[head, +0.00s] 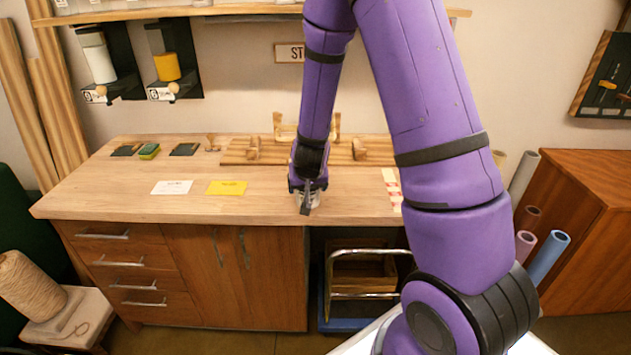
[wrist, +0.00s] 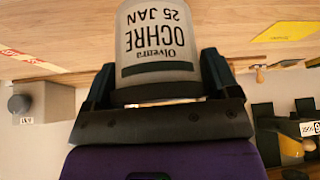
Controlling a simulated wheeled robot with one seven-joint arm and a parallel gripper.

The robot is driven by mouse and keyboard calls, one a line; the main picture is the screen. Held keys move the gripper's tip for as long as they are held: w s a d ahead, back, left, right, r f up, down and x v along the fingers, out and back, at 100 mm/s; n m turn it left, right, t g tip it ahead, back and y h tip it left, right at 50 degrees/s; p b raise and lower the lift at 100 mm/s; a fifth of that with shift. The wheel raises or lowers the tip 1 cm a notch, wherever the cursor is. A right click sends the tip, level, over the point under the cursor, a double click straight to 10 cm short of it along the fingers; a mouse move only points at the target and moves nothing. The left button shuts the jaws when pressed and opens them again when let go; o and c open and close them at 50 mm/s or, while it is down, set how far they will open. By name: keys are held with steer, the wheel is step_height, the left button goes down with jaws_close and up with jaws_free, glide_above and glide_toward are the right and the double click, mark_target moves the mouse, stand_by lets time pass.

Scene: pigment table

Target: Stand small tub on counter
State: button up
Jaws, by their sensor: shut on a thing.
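The small tub (wrist: 155,45) is pale and translucent, with a dark band and a label reading OCHRE 25 JAN; it appears upside down in the wrist view. My gripper (wrist: 158,80) is shut on it, with one dark finger on each side. In the head view my gripper (head: 308,190) points down over the front part of the wooden counter (head: 120,200), right of the yellow card. The tub is mostly hidden there behind the fingers. I cannot tell whether its base touches the counter.
A white card (head: 172,187) and a yellow card (head: 227,188) lie left of my gripper. A red-and-white strip (head: 391,188) lies to the right. A wooden rack (head: 262,152) and small dark pads (head: 184,149) stand behind. The front left counter is clear.

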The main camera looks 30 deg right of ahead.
steer(key=w+d, duration=0.1)
steer(key=d, duration=0.1)
steer(key=w+d, duration=0.2)
steer(key=d, duration=0.1)
steer(key=w+d, duration=0.1)
steer(key=d, duration=0.2)
steer(key=shift+w+f, duration=0.3)
steer(key=shift+f, duration=0.1)
steer(key=shift+d+f, duration=0.1)
steer(key=shift+f, duration=1.7)
steer(key=shift+f, duration=0.1)
